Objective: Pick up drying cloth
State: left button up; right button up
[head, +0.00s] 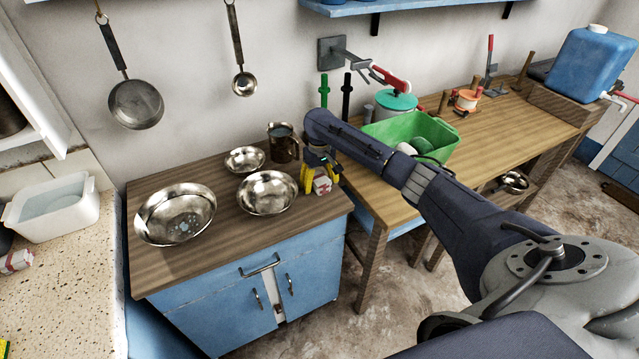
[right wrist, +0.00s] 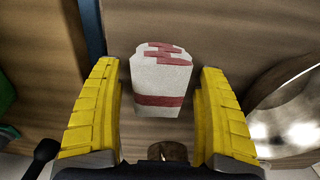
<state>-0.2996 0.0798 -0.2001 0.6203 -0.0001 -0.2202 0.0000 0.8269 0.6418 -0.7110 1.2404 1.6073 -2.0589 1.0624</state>
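The drying cloth (head: 322,186) is a small white folded block with red stripes. It is at the right edge of the wooden-topped blue cabinet, beside the steel bowls. In the right wrist view the cloth (right wrist: 160,83) shows between my yellow fingers, with a gap on each side. My right gripper (head: 319,177) is open over the cloth, and its fingers (right wrist: 158,72) do not appear to touch it. My left gripper is not in view.
Steel bowls (head: 266,193) and a dark metal jug (head: 283,143) stand left of my right gripper. A green tub (head: 432,130) sits on the wooden table (head: 385,190) to the right. Another red-and-white item (head: 15,262) lies on the speckled counter (head: 60,290).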

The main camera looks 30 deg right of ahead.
aim_at(320, 177)
jog(key=c, duration=0.9)
notch_tip(320, 177, up, 20)
dwell(0.5)
jog(key=o, duration=0.4)
jog(key=c, duration=0.4)
